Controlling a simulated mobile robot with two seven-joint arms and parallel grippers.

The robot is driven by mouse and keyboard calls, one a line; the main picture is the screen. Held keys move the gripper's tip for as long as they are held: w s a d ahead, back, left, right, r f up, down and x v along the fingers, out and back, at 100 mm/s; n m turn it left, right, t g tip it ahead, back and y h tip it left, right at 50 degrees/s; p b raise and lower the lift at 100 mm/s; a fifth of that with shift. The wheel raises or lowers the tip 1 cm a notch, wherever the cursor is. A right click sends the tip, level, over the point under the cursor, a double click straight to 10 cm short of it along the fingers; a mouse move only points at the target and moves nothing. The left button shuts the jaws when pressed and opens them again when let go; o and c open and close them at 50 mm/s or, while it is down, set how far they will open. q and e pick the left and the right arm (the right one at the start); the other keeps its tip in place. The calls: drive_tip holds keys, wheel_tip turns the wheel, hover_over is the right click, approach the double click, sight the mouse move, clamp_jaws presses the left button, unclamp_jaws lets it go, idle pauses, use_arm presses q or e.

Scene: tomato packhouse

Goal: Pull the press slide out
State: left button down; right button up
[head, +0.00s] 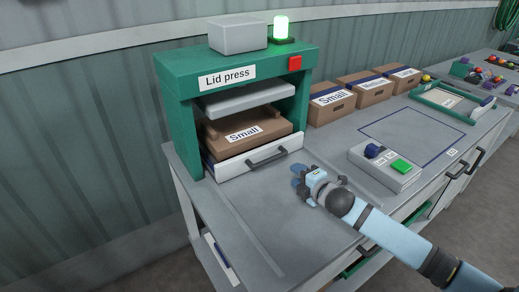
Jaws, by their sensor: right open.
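The green lid press (182,115) stands on the left part of the bench. Its white slide (233,168) with a dark bar handle (267,157) sits in the press, its front face at the opening. A brown box marked Small (215,137) rests on the slide, under the grey press plate (245,98). My right gripper (300,181) is open and empty, low over the bench, in front and to the right of the handle and apart from it. My left gripper does not show.
A grey control box (386,166) with a green button stands right of my right gripper. Several cardboard boxes (331,103) stand at the back, and a green frame (444,103) lies at the far right. A green lamp (281,27) glows on the press. The bench in front is clear.

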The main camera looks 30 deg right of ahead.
sight(273, 160)
drive_tip(key=shift+w, duration=0.65)
drive_tip(key=x, duration=0.2)
drive_tip(key=shift+w+a+f, duration=0.1)
drive_tip(key=shift+w, duration=0.3)
drive_tip(key=b+x, duration=0.1)
drive_tip(key=x, duration=0.7)
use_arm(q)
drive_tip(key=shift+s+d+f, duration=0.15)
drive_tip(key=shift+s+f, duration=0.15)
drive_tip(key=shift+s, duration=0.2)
use_arm(e)
drive_tip(key=shift+w+a+f, duration=0.15)
drive_tip(key=shift+w, duration=0.55)
drive_tip(key=shift+c, duration=0.3)
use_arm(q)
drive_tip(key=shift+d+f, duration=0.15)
use_arm(e)
clamp_jaws()
